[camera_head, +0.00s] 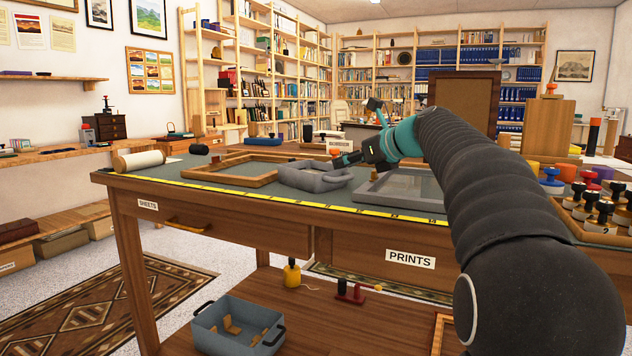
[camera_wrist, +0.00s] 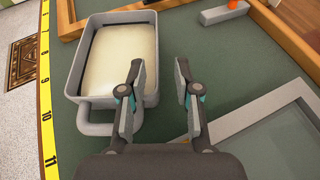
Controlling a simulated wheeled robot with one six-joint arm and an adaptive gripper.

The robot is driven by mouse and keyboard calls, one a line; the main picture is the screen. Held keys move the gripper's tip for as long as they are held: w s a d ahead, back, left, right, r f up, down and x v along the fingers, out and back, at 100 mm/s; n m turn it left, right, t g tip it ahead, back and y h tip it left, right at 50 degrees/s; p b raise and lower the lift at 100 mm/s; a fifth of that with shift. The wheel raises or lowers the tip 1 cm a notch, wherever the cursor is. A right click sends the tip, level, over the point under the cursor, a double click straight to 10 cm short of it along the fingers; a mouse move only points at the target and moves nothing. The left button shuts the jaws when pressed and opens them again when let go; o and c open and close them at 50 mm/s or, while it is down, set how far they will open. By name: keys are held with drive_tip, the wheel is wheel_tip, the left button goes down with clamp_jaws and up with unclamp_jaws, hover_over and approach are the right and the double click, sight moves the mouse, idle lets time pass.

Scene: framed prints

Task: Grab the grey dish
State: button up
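The grey dish (camera_head: 301,182) is a rectangular tray with looped handles on the green-topped table. In the wrist view the dish (camera_wrist: 105,101) lies at upper left, with a cream surface inside it and one handle toward me. My gripper (camera_head: 362,157) is above the table at the dish's right side. In the wrist view my gripper (camera_wrist: 160,80) is open with nothing between its fingers. Its left finger overlaps the dish's near right corner in the picture; I cannot tell whether they touch.
A grey frame (camera_wrist: 255,118) lies right of the dish, and a wooden frame (camera_head: 222,180) lies to its left. A grey block (camera_wrist: 222,13) with an orange top stands beyond. A yellow measuring tape (camera_head: 290,201) runs along the table's front edge.

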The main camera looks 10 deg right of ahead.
sight(332, 166)
drive_tip(key=b+x, duration=0.1)
drive_tip(key=x, duration=0.4)
drive_tip(key=shift+a, duration=0.25)
clamp_jaws()
